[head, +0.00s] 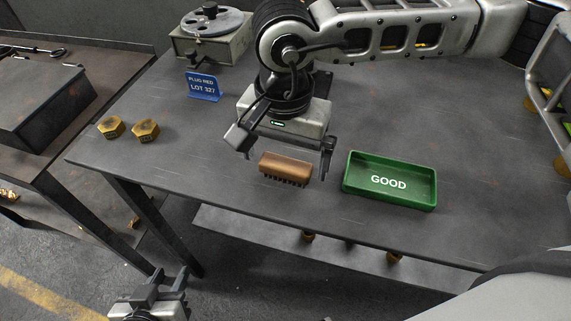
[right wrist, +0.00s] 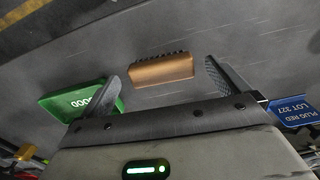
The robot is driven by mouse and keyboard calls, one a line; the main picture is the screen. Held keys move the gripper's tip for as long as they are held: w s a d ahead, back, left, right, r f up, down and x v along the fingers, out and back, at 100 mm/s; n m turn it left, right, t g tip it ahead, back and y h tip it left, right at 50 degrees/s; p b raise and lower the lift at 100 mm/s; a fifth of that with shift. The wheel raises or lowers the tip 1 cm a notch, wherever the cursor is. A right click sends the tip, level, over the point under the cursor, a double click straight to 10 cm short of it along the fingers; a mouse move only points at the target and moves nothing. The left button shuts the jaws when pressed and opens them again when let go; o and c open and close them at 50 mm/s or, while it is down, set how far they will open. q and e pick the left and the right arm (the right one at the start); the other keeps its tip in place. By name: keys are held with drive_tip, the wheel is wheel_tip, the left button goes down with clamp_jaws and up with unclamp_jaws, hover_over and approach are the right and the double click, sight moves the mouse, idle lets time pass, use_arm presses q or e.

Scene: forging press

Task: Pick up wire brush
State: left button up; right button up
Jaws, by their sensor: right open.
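The wire brush (head: 285,165) has a brown wooden block and dark bristles. It lies on the dark metal table, bristles toward the near edge. My right gripper (head: 285,158) is open above the brush, with one finger off each end. In the right wrist view the brush (right wrist: 162,70) lies between and slightly beyond the two spread fingers of the right gripper (right wrist: 162,76). No contact is visible. My left gripper (head: 166,279) is low at the bottom left, off the table, with its fingers apart and empty.
A green GOOD tray (head: 390,204) stands just right of the brush. A blue sign (head: 203,86) and a grey box with a round dial (head: 212,38) stand at the back left. Two brass hex pieces (head: 146,130) lie at left. The table between them and the brush is clear.

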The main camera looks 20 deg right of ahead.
sight(285, 165)
wheel_tip(285, 165, down, 3)
drive_tip(key=shift+w+f, duration=0.1)
drive_tip(key=c, duration=1)
drive_tip(key=shift+c, duration=0.2)
drive_tip(key=shift+r, duration=0.75)
drive_tip(key=s+d+r+b, duration=0.1)
drive_tip(key=s+r, duration=1)
drive_tip(key=s, duration=0.3)
drive_tip(key=shift+r+b, duration=0.3)
drive_tip(key=shift+b, duration=0.1)
